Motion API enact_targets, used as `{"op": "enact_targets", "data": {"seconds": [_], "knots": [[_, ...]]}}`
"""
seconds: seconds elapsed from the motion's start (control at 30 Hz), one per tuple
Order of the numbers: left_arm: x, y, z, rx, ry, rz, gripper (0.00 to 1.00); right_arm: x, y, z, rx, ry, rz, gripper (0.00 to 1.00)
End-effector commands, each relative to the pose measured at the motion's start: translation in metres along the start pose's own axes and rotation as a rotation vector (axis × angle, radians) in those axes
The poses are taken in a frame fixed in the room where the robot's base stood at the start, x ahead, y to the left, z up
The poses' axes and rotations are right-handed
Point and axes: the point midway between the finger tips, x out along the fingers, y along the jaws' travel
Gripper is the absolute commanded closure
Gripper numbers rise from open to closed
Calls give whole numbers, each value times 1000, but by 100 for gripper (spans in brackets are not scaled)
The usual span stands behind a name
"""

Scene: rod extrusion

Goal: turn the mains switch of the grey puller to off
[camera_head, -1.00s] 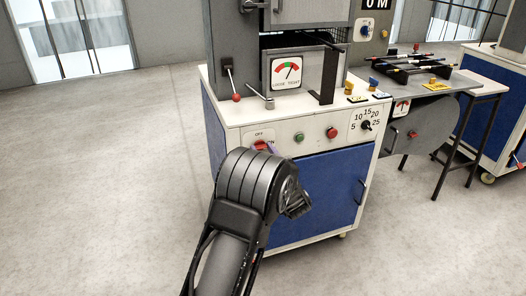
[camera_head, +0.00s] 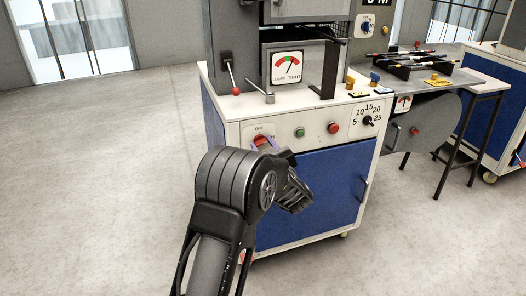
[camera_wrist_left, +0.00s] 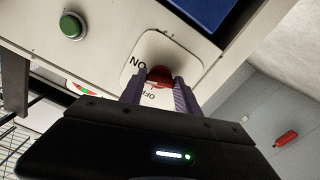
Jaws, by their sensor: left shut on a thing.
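The grey puller (camera_head: 226,108) stands in front of me, with a pale control panel above its blue door. Its mains switch is a red knob (camera_head: 260,141) on a white plate marked ON and OFF. My left gripper (camera_head: 264,146) is at this knob. In the left wrist view the red knob (camera_wrist_left: 160,77) sits between the two purple-grey fingers (camera_wrist_left: 160,90), which are shut on it. The ON and OFF lettering shows beside it. The fingers partly cover the knob, so I cannot tell which mark it points to. My right gripper is out of view.
A green button (camera_head: 299,132), a red button (camera_head: 333,127) and a black numbered dial (camera_head: 367,121) lie to the right on the panel. A red-tipped lever (camera_head: 236,88) and a LOOSE/TIGHT gauge (camera_head: 286,67) stand above. The floor at left is clear.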

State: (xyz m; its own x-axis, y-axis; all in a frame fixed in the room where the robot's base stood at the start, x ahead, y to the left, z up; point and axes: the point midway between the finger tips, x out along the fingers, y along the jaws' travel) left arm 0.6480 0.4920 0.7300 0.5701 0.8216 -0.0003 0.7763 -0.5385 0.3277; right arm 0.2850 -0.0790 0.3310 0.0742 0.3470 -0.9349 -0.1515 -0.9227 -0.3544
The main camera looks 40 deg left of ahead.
Motion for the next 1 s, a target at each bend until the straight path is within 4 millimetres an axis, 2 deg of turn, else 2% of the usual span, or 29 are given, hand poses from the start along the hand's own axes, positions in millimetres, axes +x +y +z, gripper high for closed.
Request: {"op": "enact_targets", "data": {"seconds": [0.03, 0.47, 1.0], "knots": [[0, -2, 4, -44, 1, 0, 100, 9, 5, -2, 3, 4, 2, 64], [0, -2, 5, -452, 1, 0, 100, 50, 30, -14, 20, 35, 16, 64], [0, -2, 5, -960, 1, 0, 100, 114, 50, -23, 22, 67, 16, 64]]}}
